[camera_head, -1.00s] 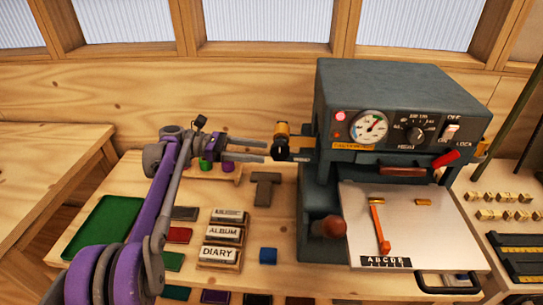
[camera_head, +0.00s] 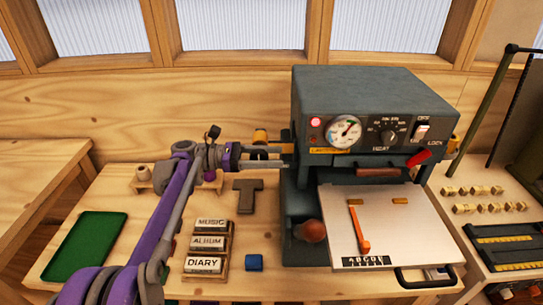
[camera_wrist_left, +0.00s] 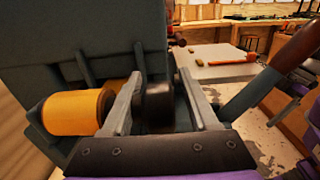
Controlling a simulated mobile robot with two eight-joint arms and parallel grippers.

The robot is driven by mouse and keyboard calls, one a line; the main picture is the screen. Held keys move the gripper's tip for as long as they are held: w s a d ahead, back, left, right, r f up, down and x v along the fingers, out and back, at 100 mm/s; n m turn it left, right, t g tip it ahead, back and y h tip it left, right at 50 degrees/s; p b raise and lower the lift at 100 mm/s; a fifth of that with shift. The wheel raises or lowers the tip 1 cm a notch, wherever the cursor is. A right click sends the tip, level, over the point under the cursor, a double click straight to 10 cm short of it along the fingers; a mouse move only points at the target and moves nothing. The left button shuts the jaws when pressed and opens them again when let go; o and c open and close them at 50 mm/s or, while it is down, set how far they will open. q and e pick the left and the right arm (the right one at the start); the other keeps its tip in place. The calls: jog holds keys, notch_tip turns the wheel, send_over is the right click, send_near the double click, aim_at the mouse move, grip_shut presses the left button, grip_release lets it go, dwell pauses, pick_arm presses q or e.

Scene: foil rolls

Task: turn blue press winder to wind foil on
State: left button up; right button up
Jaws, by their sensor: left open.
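The dark blue-grey press (camera_head: 375,95) stands at the right of the head view, with a gold foil roll (camera_head: 260,138) on its left side. The roll also shows at the left in the wrist view (camera_wrist_left: 75,115). My left gripper (camera_head: 288,156) is at the press's left side. In the wrist view its two fingers (camera_wrist_left: 160,98) stand apart, one on each side of a dark round winder knob (camera_wrist_left: 158,106). I cannot tell whether they touch it. In the head view the fingers mostly hide the knob. My right gripper is in neither view.
A lever with a red-brown ball (camera_head: 313,231) sticks out below my left gripper. Label blocks (camera_head: 208,242), a small blue block (camera_head: 254,263) and a green tray (camera_head: 84,246) lie on the bench. The press's pale plate (camera_head: 390,215) holds an orange strip (camera_head: 359,230).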

pick_arm(q)
grip_shut()
dwell(0.3)
jog(key=shift+d, duration=0.1)
jog(key=y+p, duration=0.1)
jog(key=y, duration=0.1)
jog(key=f+y+p, duration=0.1)
jog(key=y+p, duration=0.1)
jog(key=shift+f, duration=0.1)
